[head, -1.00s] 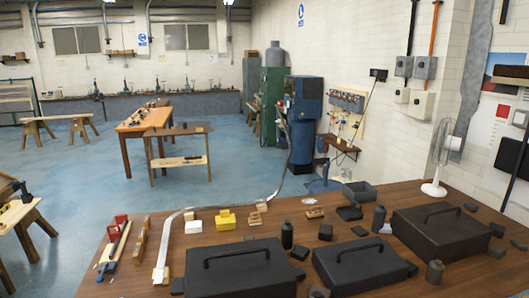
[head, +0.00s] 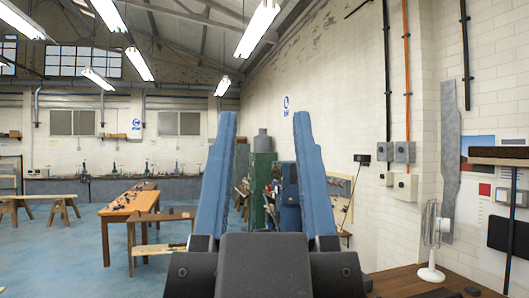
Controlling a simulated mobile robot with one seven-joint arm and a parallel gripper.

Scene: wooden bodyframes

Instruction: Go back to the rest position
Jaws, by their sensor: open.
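My gripper (head: 262,130) is raised upright in the middle of the head view, close to the camera. Its two long blue fingers point up and stand wide apart, with nothing between them but the background. The dark wrist and gripper body fill the bottom middle. They hide part of the floor, the blue machine and most of the near workbench.
A brown workbench (head: 422,284) shows at the lower right, with a white fan (head: 433,240) on it. A wooden table (head: 128,205) stands at the left on open blue floor (head: 60,255). A green cabinet (head: 263,190) and a blue machine (head: 290,205) stand behind my gripper.

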